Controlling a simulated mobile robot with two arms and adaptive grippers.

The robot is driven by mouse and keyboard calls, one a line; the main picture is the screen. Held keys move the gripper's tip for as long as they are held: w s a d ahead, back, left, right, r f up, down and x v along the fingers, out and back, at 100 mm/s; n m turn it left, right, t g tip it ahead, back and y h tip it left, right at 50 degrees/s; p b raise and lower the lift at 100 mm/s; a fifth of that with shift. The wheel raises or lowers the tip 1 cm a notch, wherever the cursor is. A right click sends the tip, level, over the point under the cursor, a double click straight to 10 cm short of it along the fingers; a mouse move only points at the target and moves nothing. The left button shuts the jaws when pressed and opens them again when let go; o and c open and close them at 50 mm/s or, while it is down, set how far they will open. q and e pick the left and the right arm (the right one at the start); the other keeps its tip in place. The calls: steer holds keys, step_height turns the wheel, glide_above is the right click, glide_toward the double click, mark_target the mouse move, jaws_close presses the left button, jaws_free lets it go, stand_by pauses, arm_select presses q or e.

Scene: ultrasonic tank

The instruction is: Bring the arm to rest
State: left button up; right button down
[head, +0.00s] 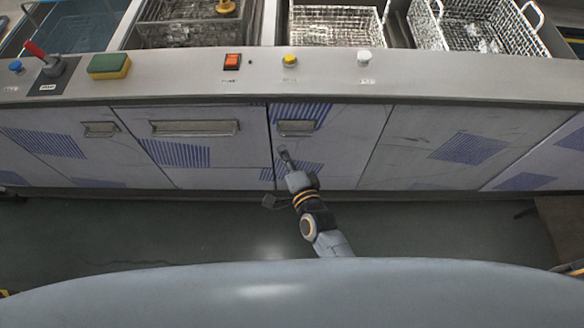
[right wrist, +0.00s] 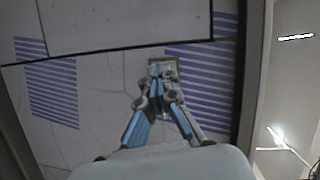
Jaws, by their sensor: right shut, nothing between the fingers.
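My right gripper (head: 285,154) is shut and empty. In the head view it is in front of the middle cabinet door (head: 340,150), below that door's handle (head: 296,128). In the right wrist view the gripper (right wrist: 160,70) has its fingertips together in front of a metal handle (right wrist: 165,66) on a pale panel with blue stripes. I cannot tell whether the fingertips touch the handle. My left gripper is not in view.
The counter edge (head: 440,88) runs above the doors. It carries an orange switch (head: 232,61), a yellow knob (head: 289,60), a sponge (head: 109,66) and a red lever (head: 38,52). Wire baskets (head: 478,30) sit in the tanks behind. Dark floor (head: 440,230) is clear.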

steer(key=v, duration=0.7)
steer(key=s+d+f+n+g+h, duration=0.1)
steer(key=s+d+f+n+g, duration=0.2)
steer(key=f, duration=0.5)
steer(key=s+d+f+n+g, duration=0.15)
steer(key=s+f, duration=0.25)
steer(key=f, duration=0.4)
steer(key=s+d+f+n+g+h, duration=0.1)
steer(key=s+d+f+n+g, duration=0.2)
steer(key=f, duration=0.5)
steer(key=s+d+f+n+g+h, duration=0.1)
steer(key=s+d+f, duration=0.3)
steer(key=s, duration=0.4)
steer(key=s+d+f+n+g+h, duration=0.1)
steer(key=s+d+f+n+g, duration=0.2)
steer(key=s, duration=0.5)
steer(key=s+d+f+n+g+h, duration=0.1)
steer(key=s+d+f+n+g, duration=0.2)
steer(key=s+d+f, duration=0.4)
steer(key=shift+s+n+p, duration=0.35)
steer(key=shift+s, duration=0.55)
steer(key=shift+s+f, duration=0.1)
